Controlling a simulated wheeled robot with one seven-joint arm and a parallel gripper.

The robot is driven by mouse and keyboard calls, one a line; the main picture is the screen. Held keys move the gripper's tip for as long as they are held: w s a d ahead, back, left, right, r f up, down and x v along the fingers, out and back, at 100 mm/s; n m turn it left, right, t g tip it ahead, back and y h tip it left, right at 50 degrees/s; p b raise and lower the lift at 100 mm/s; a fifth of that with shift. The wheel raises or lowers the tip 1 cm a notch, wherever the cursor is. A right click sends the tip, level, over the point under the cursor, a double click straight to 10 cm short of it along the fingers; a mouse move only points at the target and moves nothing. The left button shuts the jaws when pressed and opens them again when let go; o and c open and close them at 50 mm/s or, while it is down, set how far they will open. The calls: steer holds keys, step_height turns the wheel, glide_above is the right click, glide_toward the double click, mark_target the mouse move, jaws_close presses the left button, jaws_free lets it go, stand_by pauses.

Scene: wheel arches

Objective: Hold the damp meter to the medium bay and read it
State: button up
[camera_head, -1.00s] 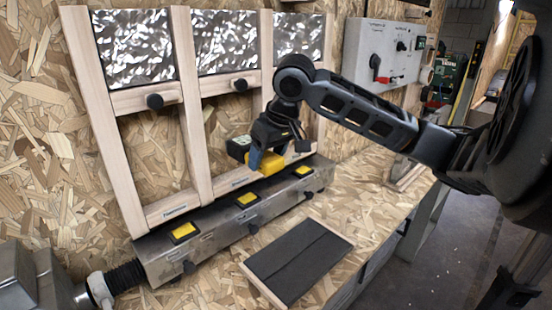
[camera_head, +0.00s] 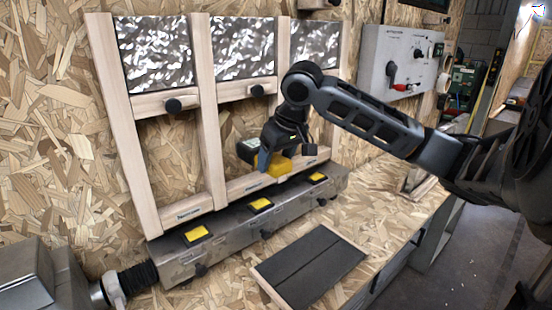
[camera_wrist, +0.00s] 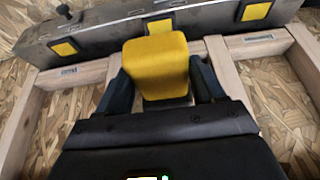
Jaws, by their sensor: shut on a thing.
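The damp meter (camera_head: 278,166) is a yellow block with a dark end, seen in the head view in front of the middle of the wooden frame. My gripper (camera_head: 272,160) is shut on it, just above the metal duct. In the wrist view the yellow meter (camera_wrist: 156,66) sits between the two dark fingers of my gripper (camera_wrist: 158,88). Three bays with silver foil tops stand between pale studs; the middle bay's foil (camera_head: 243,46) is above and left of my gripper. Which bay is the medium one, I cannot tell: the sill labels are too small to read. Any reading is not visible.
A metal duct (camera_head: 228,238) with yellow-topped squares runs along the base of the frame. A dark board (camera_head: 312,264) lies on the bench in front of it. A grey control box (camera_head: 398,62) with a red knob hangs at the right.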

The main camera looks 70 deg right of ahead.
steer(key=shift+w+d, duration=0.2)
steer(key=shift+w, duration=0.1)
stand_by(0.4)
steer(key=s+a+b, duration=0.1)
steer(key=s+a, duration=0.4)
steer(key=s, duration=0.3)
steer(key=shift+s+a, duration=0.15)
steer(key=shift+s, duration=0.15)
steer(key=shift+s, duration=0.1)
stand_by(1.0)
